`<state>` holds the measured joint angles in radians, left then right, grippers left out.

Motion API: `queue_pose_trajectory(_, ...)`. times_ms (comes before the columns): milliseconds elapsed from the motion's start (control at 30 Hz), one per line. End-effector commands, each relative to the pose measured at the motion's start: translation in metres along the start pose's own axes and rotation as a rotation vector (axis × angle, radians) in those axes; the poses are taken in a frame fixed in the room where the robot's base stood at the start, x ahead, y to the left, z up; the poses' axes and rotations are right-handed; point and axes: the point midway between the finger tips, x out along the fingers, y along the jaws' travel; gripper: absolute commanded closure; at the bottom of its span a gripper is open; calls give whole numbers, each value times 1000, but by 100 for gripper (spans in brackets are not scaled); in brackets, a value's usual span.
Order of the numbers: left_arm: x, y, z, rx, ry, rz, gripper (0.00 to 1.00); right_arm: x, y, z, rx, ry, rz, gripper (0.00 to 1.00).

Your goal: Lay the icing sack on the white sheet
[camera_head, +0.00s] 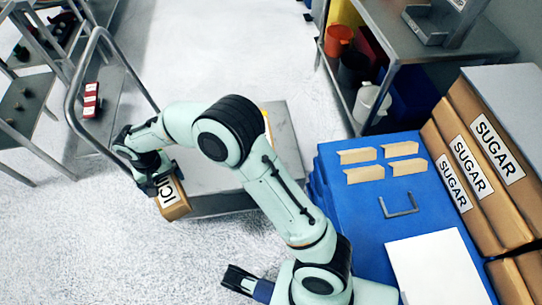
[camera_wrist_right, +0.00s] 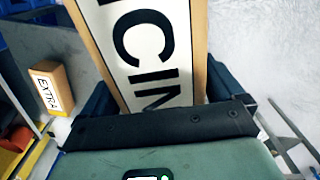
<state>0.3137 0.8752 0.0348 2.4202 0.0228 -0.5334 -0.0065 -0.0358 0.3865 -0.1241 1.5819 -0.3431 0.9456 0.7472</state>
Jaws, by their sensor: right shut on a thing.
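The icing sack (camera_head: 172,201) is a brown block with a white label printed in black. My right gripper (camera_head: 155,182) is shut on it, and the sack hangs beside the left end of the grey cart. In the right wrist view, the icing sack (camera_wrist_right: 196,45) fills the space between the dark fingers. The white sheet (camera_head: 438,270) lies bare on the blue platform (camera_head: 345,225) at the lower right, well away from the sack. A dark gripper at the bottom edge, seemingly my left gripper (camera_head: 240,280), shows only partly; its opening is unclear.
The grey cart (camera_head: 200,182) has a tall handle at left. Several tan blocks (camera_head: 358,156) and a grey bracket (camera_head: 399,208) lie on the platform beyond the sheet. Brown sugar sacks (camera_head: 470,165) stand along its right. A box marked EXTRA (camera_wrist_right: 50,90) shows in the right wrist view.

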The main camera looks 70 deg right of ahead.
Motion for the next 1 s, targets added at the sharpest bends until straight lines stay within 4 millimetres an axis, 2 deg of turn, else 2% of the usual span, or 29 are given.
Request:
queue_pose_trajectory(33, 0, 0, 0, 0, 0, 0, 57, -9, -12, 4, -71, 6, -6, 83)
queue_pose_trajectory(200, 0, 0, 0, 0, 0, 0, 57, -29, -46, 21, -339, 6, -6, 83)
queue_pose_trajectory(433, 0, 0, 0, 0, 0, 0, 57, -48, -76, 36, -595, 5, -3, 83)
queue_pose_trajectory(600, 0, 0, 0, 0, 0, 0, 57, -57, -89, 43, -702, 5, -4, 83)
queue_pose_trajectory(1000, 0, 0, 0, 0, 0, 0, 57, -55, -87, 42, -692, 4, -2, 83)
